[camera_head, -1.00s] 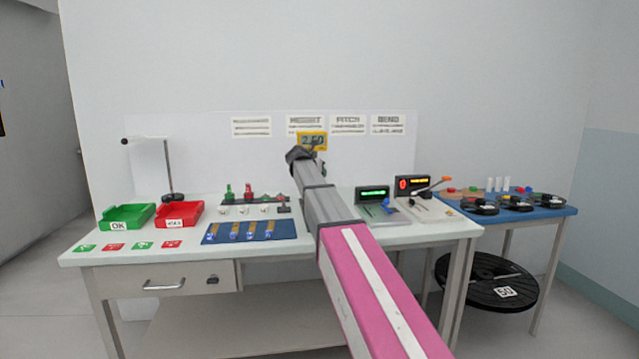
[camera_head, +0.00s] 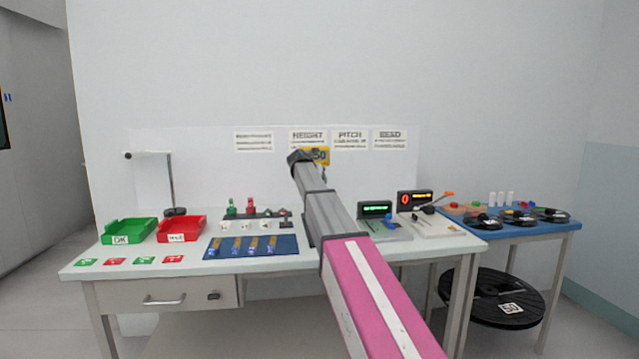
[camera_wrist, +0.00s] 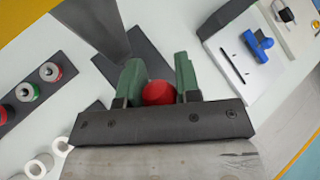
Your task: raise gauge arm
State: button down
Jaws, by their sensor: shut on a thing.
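My gripper (camera_wrist: 158,75) is shut on a red round knob (camera_wrist: 159,93) in the wrist view, with one green finger on each side of it. The arm that carries the knob is hidden under my fingers. A dark grey post (camera_wrist: 97,28) rises beside the gripper, from a dark base plate (camera_wrist: 149,53). In the head view, the yellow gauge display (camera_head: 321,156) shows behind the end of my arm, its reading partly covered. My gripper and the knob are hidden there by my arm.
On the table (camera_head: 140,262), a green tray (camera_head: 130,231), a red tray (camera_head: 181,229) and a blue mat (camera_head: 252,247) lie left of my arm. A thin lamp-like stand (camera_head: 170,185) is at the back left.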

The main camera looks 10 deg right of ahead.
jog(key=c, duration=0.8)
grip_release()
jog(key=v, duration=1)
jog(key=shift+s+a+r, duration=0.2)
jog(key=shift+s+a, duration=0.05)
